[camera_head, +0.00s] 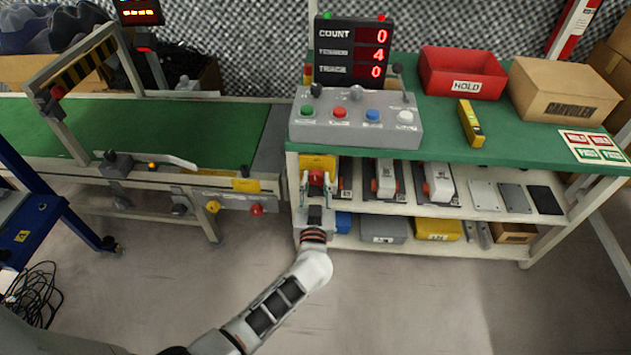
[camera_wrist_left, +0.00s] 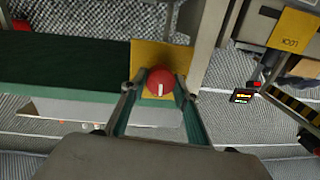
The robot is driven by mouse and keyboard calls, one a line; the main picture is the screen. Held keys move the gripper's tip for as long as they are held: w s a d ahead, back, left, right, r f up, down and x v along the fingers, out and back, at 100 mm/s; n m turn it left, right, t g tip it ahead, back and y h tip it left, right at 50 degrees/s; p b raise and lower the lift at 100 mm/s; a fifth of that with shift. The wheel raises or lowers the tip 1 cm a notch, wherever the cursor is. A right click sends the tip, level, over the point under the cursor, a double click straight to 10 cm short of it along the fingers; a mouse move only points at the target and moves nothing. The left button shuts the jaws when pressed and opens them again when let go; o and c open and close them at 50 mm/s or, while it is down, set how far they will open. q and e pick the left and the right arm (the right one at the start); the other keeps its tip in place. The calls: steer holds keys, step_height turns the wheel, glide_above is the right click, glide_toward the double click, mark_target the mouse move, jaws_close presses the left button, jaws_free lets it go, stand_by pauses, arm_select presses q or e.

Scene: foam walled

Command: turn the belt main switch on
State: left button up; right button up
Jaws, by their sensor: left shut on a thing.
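The belt main switch is a round red knob (camera_head: 316,178) on a yellow plate (camera_head: 318,161) under the front edge of the green bench, at its left end. In the left wrist view the red knob (camera_wrist_left: 161,76) sits between my fingers, with the yellow plate (camera_wrist_left: 160,53) behind it. A short white mark on the knob runs nearly upright in that view. My left gripper (camera_head: 316,187) is shut on the knob from the front, with one finger on each side (camera_wrist_left: 160,90). My right gripper is not in view.
A grey button box (camera_head: 355,130) stands on the bench above the knob, below a counter display (camera_head: 352,50). Shelves with several bins lie right of the gripper. The conveyor (camera_head: 150,130) is on the left. The floor in front is open.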

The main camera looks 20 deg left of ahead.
arm_select(q)
steer(key=shift+r+n, duration=0.15)
steer(key=shift+n, duration=0.55)
steer(key=shift+n+p, duration=0.45)
steer(key=shift+n, duration=0.45)
steer(key=n, duration=0.2)
steer(key=shift+n, duration=0.3)
steer(key=n+p, duration=0.1)
steer(key=n, duration=0.7)
steer(key=shift+h, duration=0.4)
steer(key=shift+n, duration=1.1)
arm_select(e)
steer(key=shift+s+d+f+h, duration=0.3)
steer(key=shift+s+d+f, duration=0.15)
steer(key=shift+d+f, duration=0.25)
arm_select(q)
steer(key=o, duration=1.1)
